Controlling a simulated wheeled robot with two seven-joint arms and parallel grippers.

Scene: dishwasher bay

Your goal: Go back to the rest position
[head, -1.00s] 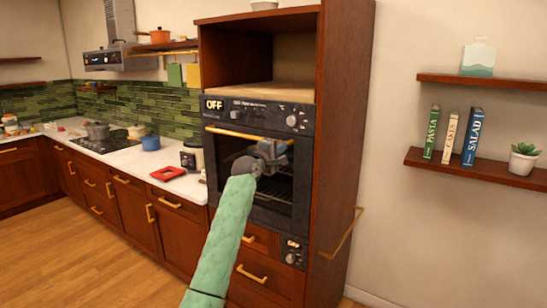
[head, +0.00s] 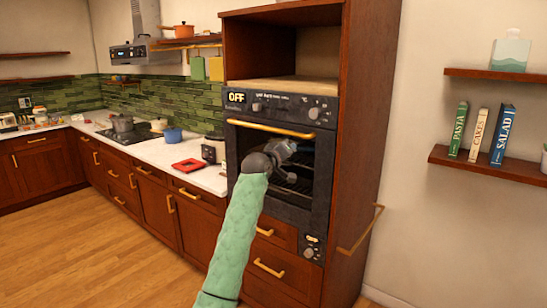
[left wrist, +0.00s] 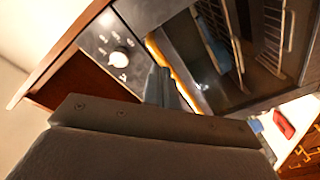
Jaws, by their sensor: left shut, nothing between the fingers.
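My left arm, in a green sleeve, reaches up to the oven in the head view. My left gripper (head: 287,147) is shut and empty, in front of the oven's dark window area and just below its gold handle (head: 270,129). I cannot tell whether it touches the oven. In the left wrist view the gripper (left wrist: 163,88) is a dark shape beside the gold handle (left wrist: 172,75), and its tips are hard to make out. My right gripper is not in view.
The oven (head: 277,108) reads OFF and sits in a tall wood cabinet; racks show inside it. A gold rail (head: 361,232) sticks out at the cabinet's right side. The counter (head: 150,150) at left holds a red tray (head: 188,165) and a blue pot (head: 173,135). The floor at left is clear.

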